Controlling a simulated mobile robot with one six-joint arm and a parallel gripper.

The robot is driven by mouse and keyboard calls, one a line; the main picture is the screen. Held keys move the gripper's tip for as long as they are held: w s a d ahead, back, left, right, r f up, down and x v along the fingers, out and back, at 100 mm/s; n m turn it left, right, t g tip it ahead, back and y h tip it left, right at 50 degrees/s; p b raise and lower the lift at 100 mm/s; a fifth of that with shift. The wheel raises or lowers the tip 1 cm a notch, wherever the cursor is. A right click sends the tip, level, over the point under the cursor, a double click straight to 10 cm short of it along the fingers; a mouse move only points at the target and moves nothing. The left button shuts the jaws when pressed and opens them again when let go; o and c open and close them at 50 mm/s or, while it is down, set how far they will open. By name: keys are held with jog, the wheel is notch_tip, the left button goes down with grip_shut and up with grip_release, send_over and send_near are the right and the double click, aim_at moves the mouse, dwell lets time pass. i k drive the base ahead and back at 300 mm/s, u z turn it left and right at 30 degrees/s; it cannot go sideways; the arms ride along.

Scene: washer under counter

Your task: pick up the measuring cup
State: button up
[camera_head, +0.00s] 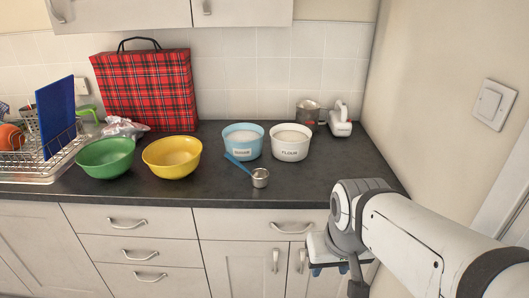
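The measuring cup (260,178) is a small metal cup with a blue handle. It sits on the dark counter (310,180) near the front edge, its handle pointing up and left towards the blue sugar bowl. My gripper (330,270) is at the lower right, in front of the cabinet doors and below the counter edge. It is to the right of the cup and apart from it. Its fingertips are small and partly hidden by my wrist, so I cannot tell whether it is open or shut.
Behind the cup stand a blue sugar bowl (244,143) and a white flour bowl (290,144). A yellow bowl (172,160) and green bowl (106,160) are to the left. A metal jug (307,114) and white appliance (340,122) stand at the back right. The counter right of the cup is clear.

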aim_at(260, 176)
jog(key=z, duration=3.25)
jog(key=k, duration=2.35)
jog(key=u, duration=1.95)
jog(key=i, duration=0.95)
